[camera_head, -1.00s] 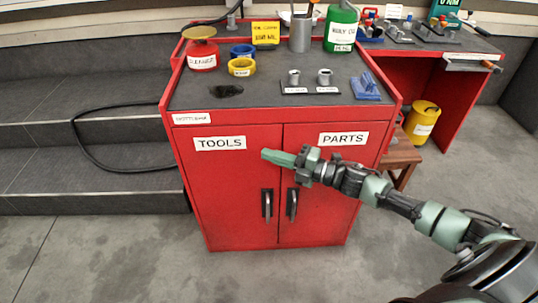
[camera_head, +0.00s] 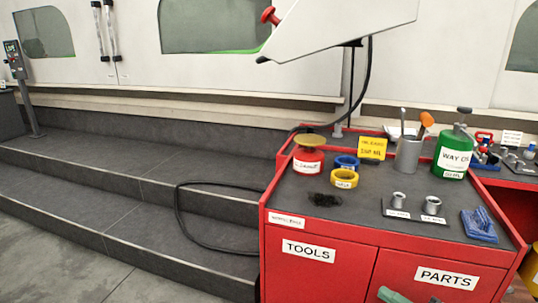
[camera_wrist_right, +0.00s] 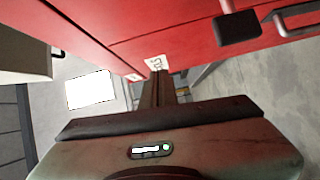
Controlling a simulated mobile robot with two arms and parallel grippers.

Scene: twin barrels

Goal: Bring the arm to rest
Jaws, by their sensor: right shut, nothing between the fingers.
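My right gripper (camera_head: 392,295) shows only as a green tip at the bottom edge of the head view, in front of the red cabinet (camera_head: 325,262). In the right wrist view the gripper's dark fingers (camera_wrist_right: 158,92) are together and hold nothing, with the red cabinet front (camera_wrist_right: 160,35) close by. The rest of the right arm is out of the head view. My left gripper is in neither view.
The cabinet top carries a red can (camera_head: 308,161), blue and yellow tape rolls, two metal fittings, a blue part (camera_head: 479,225) and a green can (camera_head: 452,150). Dark steps (camera_head: 130,195) with a cable (camera_head: 185,225) lie left. Grey floor (camera_head: 40,265) is clear.

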